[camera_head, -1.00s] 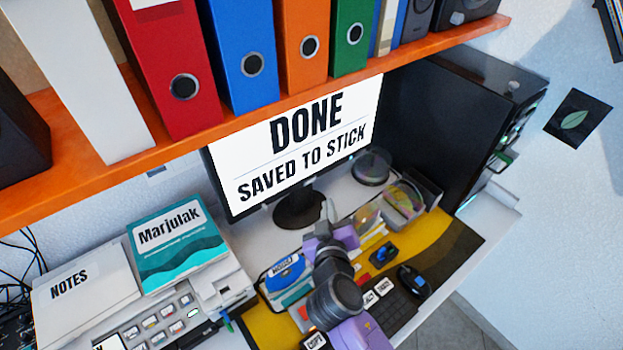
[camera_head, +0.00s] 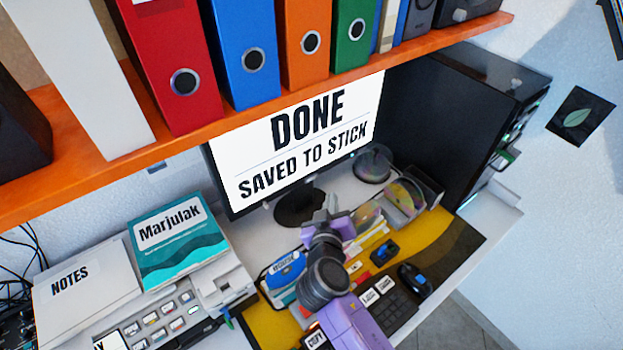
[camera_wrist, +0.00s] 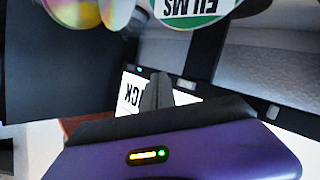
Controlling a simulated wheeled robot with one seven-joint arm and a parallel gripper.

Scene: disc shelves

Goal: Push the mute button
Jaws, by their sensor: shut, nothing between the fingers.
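I cannot pick out a button marked mute in either view. A grey panel with several labelled buttons (camera_head: 163,322) lies at the lower left of the head view, partly cut off by the frame. A black keyboard (camera_head: 393,309) with white-labelled keys lies right of my arm. My gripper (camera_head: 333,204) is above the desk in front of the monitor, apart from the button panel. In the wrist view its dark fingers (camera_wrist: 157,91) are together and empty. The monitor (camera_head: 295,140) reads "DONE SAVED TO STICK".
An orange shelf (camera_head: 190,133) with binders hangs above. A notes binder (camera_head: 85,290) and a teal Marjulak book (camera_head: 175,240) lie left. A disc holder (camera_head: 410,200), a mouse (camera_head: 415,280) and a black computer tower (camera_head: 450,120) stand right. Discs are close in the wrist view.

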